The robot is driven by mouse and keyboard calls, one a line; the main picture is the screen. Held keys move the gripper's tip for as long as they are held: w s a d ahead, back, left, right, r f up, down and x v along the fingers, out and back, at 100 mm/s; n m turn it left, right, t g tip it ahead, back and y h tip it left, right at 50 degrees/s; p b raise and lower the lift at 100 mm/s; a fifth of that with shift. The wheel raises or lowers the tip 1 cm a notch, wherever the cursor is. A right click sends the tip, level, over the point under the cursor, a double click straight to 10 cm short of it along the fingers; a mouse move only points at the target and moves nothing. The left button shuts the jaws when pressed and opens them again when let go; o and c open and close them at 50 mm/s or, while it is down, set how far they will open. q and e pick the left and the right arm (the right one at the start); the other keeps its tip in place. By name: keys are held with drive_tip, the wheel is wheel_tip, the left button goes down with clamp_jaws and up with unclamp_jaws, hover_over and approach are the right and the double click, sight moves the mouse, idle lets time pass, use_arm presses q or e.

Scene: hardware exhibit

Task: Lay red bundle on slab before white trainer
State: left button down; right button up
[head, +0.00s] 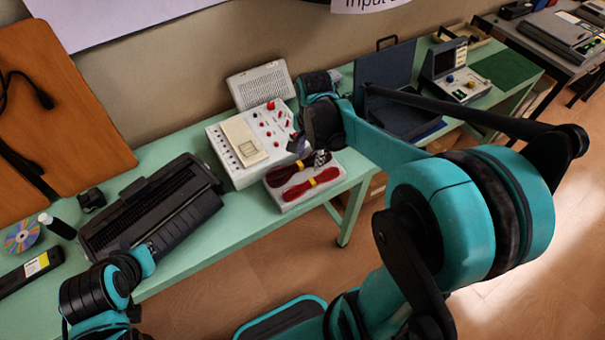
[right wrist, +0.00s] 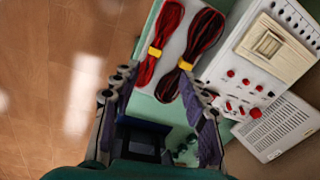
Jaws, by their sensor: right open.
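The red bundle (head: 312,186), a red cord loop with a yellow tie, lies on the pale slab (head: 288,206) in front of the white trainer (head: 225,160), which has red knobs. The bundle also shows in the right wrist view (right wrist: 148,68). A dark red-and-black bundle (head: 283,174) with a yellow tie lies beside it on the same slab. My right gripper (head: 318,158) is over the slab's back part. In the right wrist view its fingers (right wrist: 160,95) are apart, with nothing between them. My left gripper (head: 150,252) is near the black device; its fingers are unclear.
A black device (head: 155,208) stands on the green table (head: 200,252), left of the trainer. A pale grilled box (head: 262,85) stands behind the trainer. An open dark blue case (head: 388,70) and a console (head: 455,75) are to the right. Floor lies beyond the front edge.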

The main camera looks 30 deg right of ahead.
drive_tip(key=s+a+r+n+t, duration=0.4)
drive_tip(key=s+a+n, duration=0.5)
drive_tip(key=n, duration=0.5)
drive_tip(key=shift+s+r+n+t, duration=0.35)
drive_tip(key=shift+s+t, duration=0.15)
drive_tip(key=shift+t, duration=0.6)
drive_tip(key=shift+f+b, duration=1.35)
